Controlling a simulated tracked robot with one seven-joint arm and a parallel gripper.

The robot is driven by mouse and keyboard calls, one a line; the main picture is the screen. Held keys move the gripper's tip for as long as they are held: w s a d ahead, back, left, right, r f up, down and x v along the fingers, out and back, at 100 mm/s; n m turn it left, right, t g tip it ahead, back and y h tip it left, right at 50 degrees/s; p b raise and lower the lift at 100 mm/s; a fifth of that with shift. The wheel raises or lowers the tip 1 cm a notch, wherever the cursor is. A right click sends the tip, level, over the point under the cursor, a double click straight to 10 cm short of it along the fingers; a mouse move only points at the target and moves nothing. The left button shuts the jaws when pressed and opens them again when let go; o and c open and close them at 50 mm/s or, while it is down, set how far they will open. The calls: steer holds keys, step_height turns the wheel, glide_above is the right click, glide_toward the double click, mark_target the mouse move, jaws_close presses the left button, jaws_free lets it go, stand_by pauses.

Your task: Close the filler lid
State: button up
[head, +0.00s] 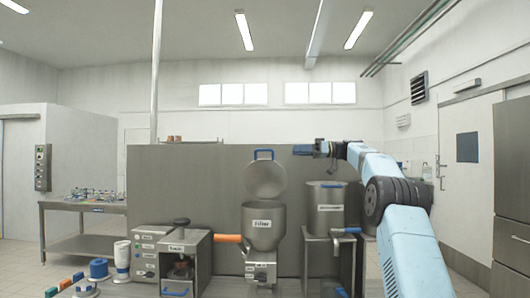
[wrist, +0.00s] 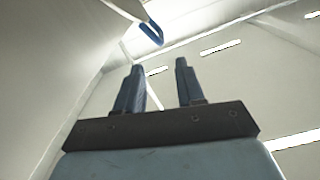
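The filler (head: 264,236) is a grey metal funnel-shaped vessel at the middle of the head view. Its round filler lid (head: 266,180) stands raised above the bowl, so the filler is open. A blue lid handle (head: 263,153) sits at the lid's top edge; a blue handle also shows in the wrist view (wrist: 151,33), ahead of the fingertips. My gripper (head: 298,150) is right of the lid handle at about the same height in the picture, apart from it. In the wrist view my gripper (wrist: 159,65) has its two dark fingers spread with nothing between them.
A machine with a black knob (head: 181,222) and an orange handle (head: 228,238) are to the left. A grey partition (head: 200,180) stands behind. The air above the filler bowl is clear.

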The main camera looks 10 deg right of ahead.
mark_target(265, 150)
steer(key=x, duration=1.3)
steer(key=shift+a, duration=0.4)
steer(key=shift+c, duration=0.5)
jaws_close()
